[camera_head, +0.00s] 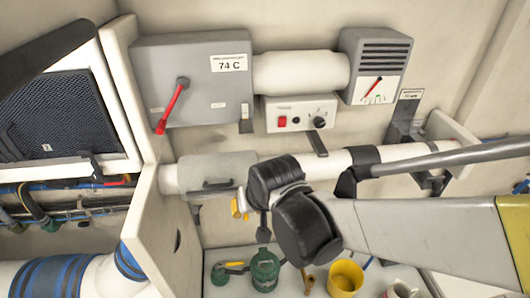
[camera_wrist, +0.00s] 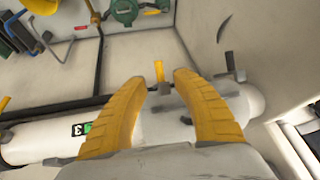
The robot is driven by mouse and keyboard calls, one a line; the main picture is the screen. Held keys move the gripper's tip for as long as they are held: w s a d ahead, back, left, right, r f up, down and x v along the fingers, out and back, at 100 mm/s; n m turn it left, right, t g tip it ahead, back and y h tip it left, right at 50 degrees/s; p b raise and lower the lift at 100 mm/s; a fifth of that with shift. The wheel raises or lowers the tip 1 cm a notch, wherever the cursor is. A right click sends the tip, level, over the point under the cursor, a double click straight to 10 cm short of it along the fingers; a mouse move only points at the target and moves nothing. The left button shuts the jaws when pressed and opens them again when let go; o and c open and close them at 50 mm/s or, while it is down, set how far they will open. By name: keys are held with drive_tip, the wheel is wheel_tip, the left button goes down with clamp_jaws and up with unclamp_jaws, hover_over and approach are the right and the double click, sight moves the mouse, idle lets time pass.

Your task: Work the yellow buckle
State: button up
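In the wrist view a small yellow buckle lever (camera_wrist: 159,71) stands up from a dark catch on the far side of the pale cylinder. My gripper (camera_wrist: 159,78) has its two ribbed yellow fingers spread, one on each side of the lever in the picture. The gap between them looks empty, and I cannot tell whether either finger touches the lever. In the head view a small patch of yellow (camera_head: 240,208) shows beside my black wrist, below the grey canister (camera_head: 210,174). I cannot tell there whether it is finger or buckle.
A second yellow lever (camera_wrist: 4,103) is at the left of the pipe in the wrist view. A dark catch (camera_wrist: 231,62) stands to the right. Below the pipe in the head view are a green bottle (camera_head: 264,272) and a yellow mug (camera_head: 345,279). A white panel (camera_head: 165,230) stands at left.

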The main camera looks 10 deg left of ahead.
drive_tip(key=v, duration=0.7)
idle(0.3)
drive_tip(key=s+d+f+m+h+b, duration=0.1)
drive_tip(key=s+d+f+b, duration=0.1)
drive_tip(key=d+f+b, duration=0.6)
drive_tip(key=s+d+f+m+t+h+b, duration=0.1)
drive_tip(key=s+d+f+b, duration=0.1)
drive_tip(key=d+f+b, duration=0.7)
drive_tip(key=s+d+f+m+t+h+b, duration=0.1)
drive_tip(key=d+f+b, duration=0.8)
drive_tip(key=f+b, duration=0.9)
drive_tip(key=shift+s+f+m+b, duration=0.15)
drive_tip(key=shift+s+m+b, duration=0.45)
drive_tip(key=shift+s+b, duration=0.45)
